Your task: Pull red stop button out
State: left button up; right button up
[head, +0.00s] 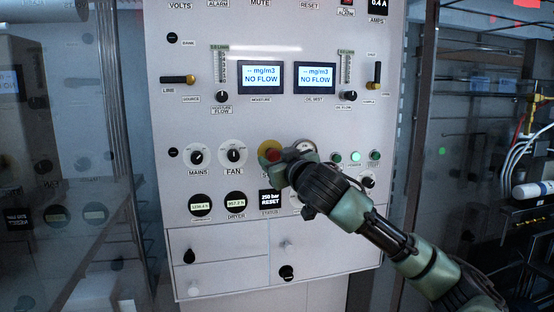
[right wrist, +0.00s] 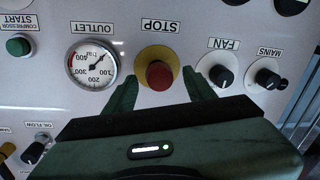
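The red stop button (head: 272,155) sits on a yellow round plate on the white panel, partly covered by my right gripper (head: 287,163) in the head view. In the right wrist view the panel appears upside down, with the red button (right wrist: 159,75) on its yellow plate (right wrist: 158,53) below the STOP label. My right gripper (right wrist: 159,82) is open there, one finger on each side of the button with visible gaps. Whether the fingertips reach past the button's head is hard to tell. My left gripper is not in view.
The outlet gauge (right wrist: 92,64) is close to one finger, the FAN knob (right wrist: 221,75) close to the other. The MAINS knob (head: 197,156) is farther left in the head view. Two displays (head: 289,77) sit above, and small green buttons (head: 355,156) to the right.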

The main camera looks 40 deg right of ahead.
jog(key=shift+s+f+b, duration=0.2)
jog(key=shift+b, duration=0.15)
jog(key=b+v, duration=0.4)
jog(key=v, duration=0.3)
jog(key=shift+s+a, duration=0.15)
jog(key=shift+r, duration=0.15)
